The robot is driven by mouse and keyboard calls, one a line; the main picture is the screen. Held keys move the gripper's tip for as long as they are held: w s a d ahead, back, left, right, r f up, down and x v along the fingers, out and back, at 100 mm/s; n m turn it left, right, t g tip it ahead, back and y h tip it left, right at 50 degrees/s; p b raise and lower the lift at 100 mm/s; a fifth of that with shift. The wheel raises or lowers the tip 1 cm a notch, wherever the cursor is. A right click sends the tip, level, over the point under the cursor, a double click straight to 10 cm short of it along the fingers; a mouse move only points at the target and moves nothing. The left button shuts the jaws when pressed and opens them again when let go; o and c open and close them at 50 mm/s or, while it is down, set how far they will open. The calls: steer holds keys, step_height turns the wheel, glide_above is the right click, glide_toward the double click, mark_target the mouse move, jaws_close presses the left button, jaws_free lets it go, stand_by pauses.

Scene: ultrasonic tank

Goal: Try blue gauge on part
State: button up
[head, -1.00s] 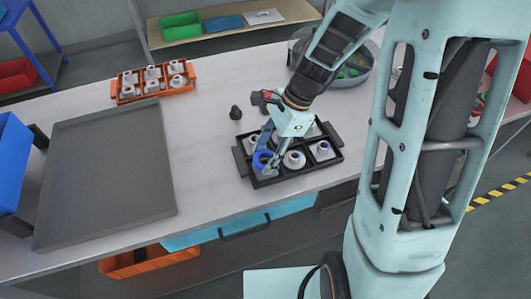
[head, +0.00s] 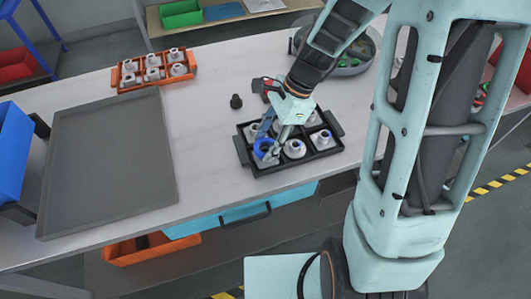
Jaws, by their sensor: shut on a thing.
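A blue ring gauge (head: 264,147) is at the front left compartment of the black divided tray (head: 290,168), at the top of a grey part (head: 268,159). I cannot tell whether it is seated around the part or only rests on it. My gripper (head: 272,150) points down over the tray and is shut on the blue gauge. Other grey parts with round collars, such as one in the front middle compartment (head: 295,149) and one at the right (head: 323,139), stand in the tray. My gripper partly hides the back row.
An orange tray with grey parts (head: 153,68) stands at the back left. A flat grey tray (head: 108,165) covers the left of the bench. A small dark piece (head: 236,101) stands behind the black tray. A round grey tub (head: 350,60) is at the back right.

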steer(key=shift+r+p, duration=1.15)
steer(key=shift+r, duration=0.25)
steer(key=shift+f, duration=0.1)
steer(key=shift+f+b, duration=0.95)
steer(key=shift+f, duration=0.2)
steer(key=shift+f, duration=0.3)
steer(key=shift+r, duration=0.2)
steer(key=shift+r+p, duration=1.15)
steer(key=shift+r, duration=0.2)
